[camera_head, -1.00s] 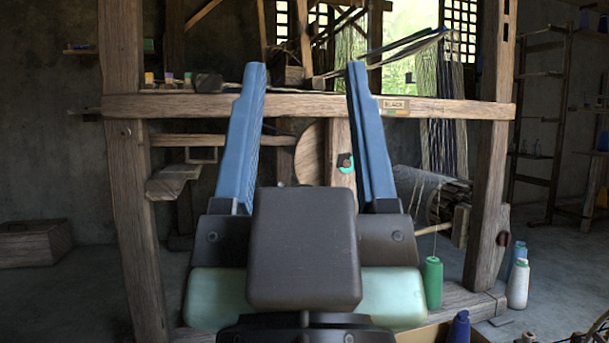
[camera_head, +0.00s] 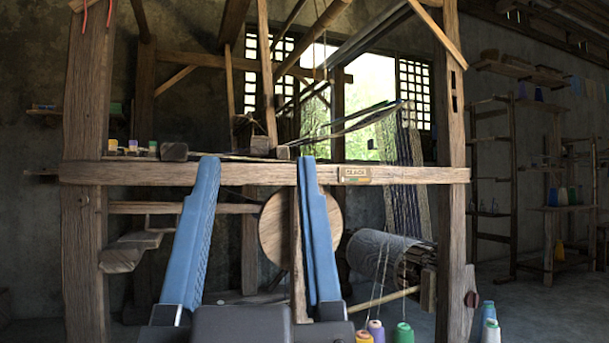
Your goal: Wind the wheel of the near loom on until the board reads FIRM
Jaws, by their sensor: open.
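The near loom (camera_head: 120,173) is a large wooden frame of posts and beams. A small board (camera_head: 355,174) is fixed on its front crossbeam, right of my gripper; its small, blurred lettering appears to read SLACK. A round wooden disc (camera_head: 272,228), which looks like the wheel, shows below the crossbeam between my fingers and is partly hidden by a post and my right finger. My gripper (camera_head: 257,162) is open and empty, its two blue fingers pointing up in front of the loom. No contact with the wheel shows.
A dark roller (camera_head: 372,250) with threads sits at the loom's right, beside a thick post (camera_head: 455,200). Several thread cones, including a green one (camera_head: 403,333), stand low at the right. Shelving (camera_head: 555,190) stands farther right.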

